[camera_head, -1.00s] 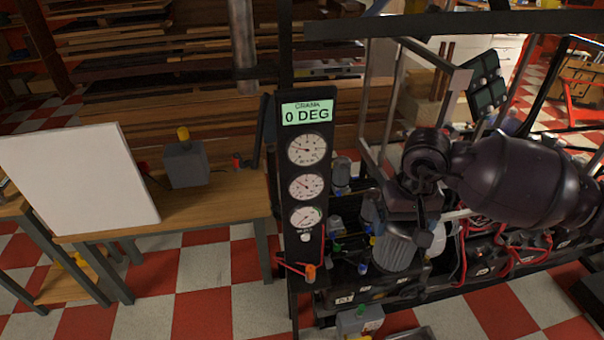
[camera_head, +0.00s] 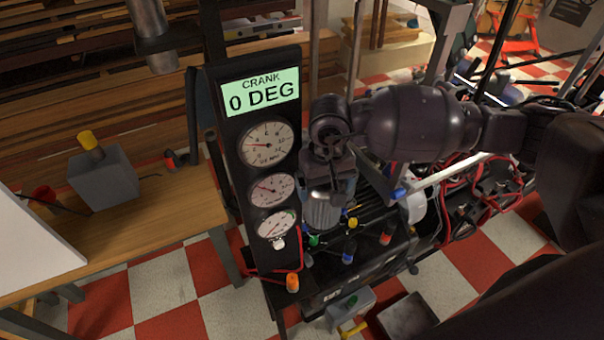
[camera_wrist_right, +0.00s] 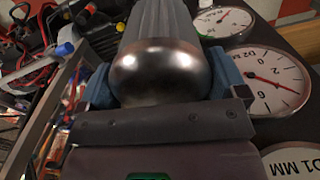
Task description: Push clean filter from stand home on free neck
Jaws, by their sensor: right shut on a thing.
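The filter (camera_head: 322,212) is a grey, ribbed metal canister with a rounded shiny end. My right gripper (camera_head: 327,187) is shut on its upper end, and the canister hangs below it, roughly upright. In the right wrist view the filter (camera_wrist_right: 160,72) sits between the two bluish finger pads. The filter is just right of the gauge panel, over or in front of the dark engine block (camera_head: 375,262). I cannot tell whether its lower end touches anything. The free neck and the stand cannot be made out. My left gripper is not in view.
The gauge panel (camera_head: 232,145), reading "CRANK 0 DEG", stands close left of the filter. Several coloured fittings, one yellow (camera_head: 352,223), are just right and below. Red cables (camera_head: 487,200) lie farther right. A wooden bench (camera_head: 150,235) with a grey box (camera_head: 103,180) is left.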

